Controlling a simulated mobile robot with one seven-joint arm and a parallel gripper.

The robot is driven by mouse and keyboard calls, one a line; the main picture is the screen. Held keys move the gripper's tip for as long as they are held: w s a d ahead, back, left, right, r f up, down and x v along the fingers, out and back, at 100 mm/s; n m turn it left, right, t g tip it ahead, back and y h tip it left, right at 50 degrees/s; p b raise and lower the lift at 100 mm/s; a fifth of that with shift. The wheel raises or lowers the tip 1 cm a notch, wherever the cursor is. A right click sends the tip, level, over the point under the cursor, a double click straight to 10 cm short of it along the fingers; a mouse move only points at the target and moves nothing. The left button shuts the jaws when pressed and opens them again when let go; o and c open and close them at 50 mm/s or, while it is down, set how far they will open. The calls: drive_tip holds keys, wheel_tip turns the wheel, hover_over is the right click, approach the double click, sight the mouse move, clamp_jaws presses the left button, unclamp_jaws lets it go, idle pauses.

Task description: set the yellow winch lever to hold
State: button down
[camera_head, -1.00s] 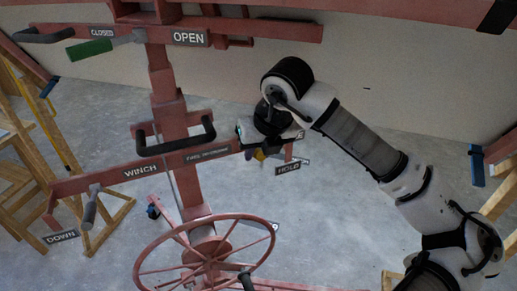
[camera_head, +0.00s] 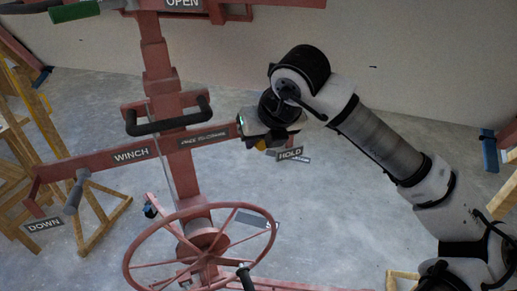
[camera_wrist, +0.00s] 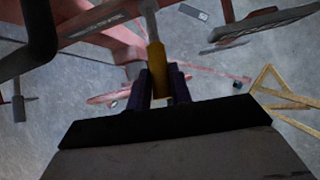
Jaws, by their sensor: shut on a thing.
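The yellow winch lever (camera_wrist: 157,62) stands between the two dark fingers of my gripper (camera_wrist: 159,88) in the wrist view. The gripper is shut on it. In the head view only a small yellow bit of the lever (camera_head: 260,145) shows under my gripper (camera_head: 263,141), at the right end of the red winch beam (camera_head: 205,135). The HOLD sign (camera_head: 290,153) is just right of and below the gripper. The DOWN sign (camera_head: 44,224) hangs at the beam's far left end. My wrist hides most of the lever in the head view.
A red handwheel (camera_head: 200,246) stands below the beam. A black bar handle (camera_head: 167,124) sits on the red mast left of my gripper. Wooden trestles (camera_head: 100,215) stand at left. Grey floor is open between the mast and my arm.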

wheel_tip(320, 180, down, 8)
drive_tip(key=t+y+b, duration=0.3)
drive_tip(key=t+b, duration=0.4)
drive_tip(key=b, duration=2)
drive_tip(key=shift+f, duration=0.15)
drive_tip(key=shift+t+b, duration=0.4)
drive_tip(key=shift+b, duration=0.2)
drive_tip(key=c, duration=1.3)
unclamp_jaws()
drive_tip(key=shift+s, duration=0.1)
drive_tip(key=p+v, duration=0.1)
drive_tip(key=v, duration=1.2)
drive_tip(key=shift+s+d, duration=0.25)
drive_tip(key=shift+d, duration=0.1)
